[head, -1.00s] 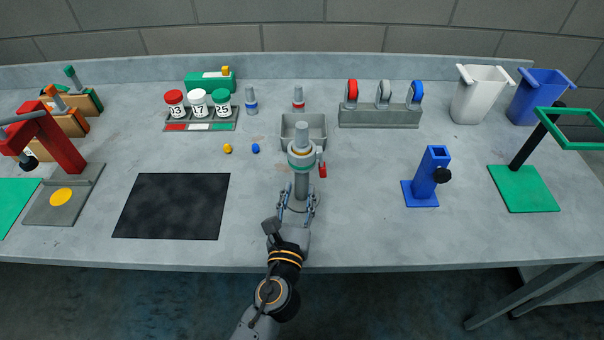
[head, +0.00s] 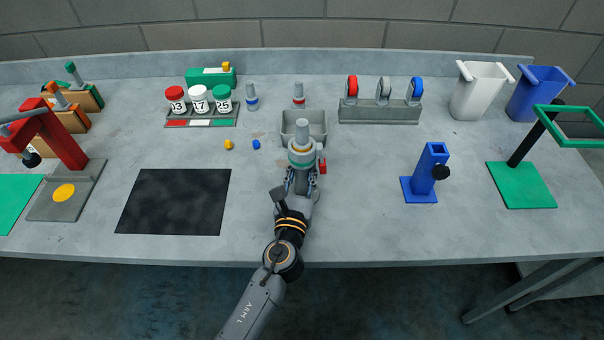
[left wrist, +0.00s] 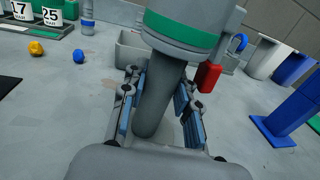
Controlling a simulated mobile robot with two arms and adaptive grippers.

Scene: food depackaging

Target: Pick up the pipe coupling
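A grey stepped pipe piece (head: 302,134) stands on top of a fixture head with a green ring (head: 302,159) and a red lever, on a grey post (left wrist: 158,100). Two similar grey pieces stand farther back, one with a blue band (head: 252,97) and one with a red band (head: 298,96). I cannot tell by name which is the pipe coupling. My left gripper (head: 301,182) is open below the head, its fingers (left wrist: 162,85) on either side of the post. Contact is not clear. My right gripper is not in view.
A grey bin (head: 318,130) stands just behind the fixture. A blue stand (head: 425,178) is to the right and a black mat (head: 174,202) to the left. Small yellow (head: 228,145) and blue (head: 256,145) pieces lie behind left. The table beside the fixture is clear.

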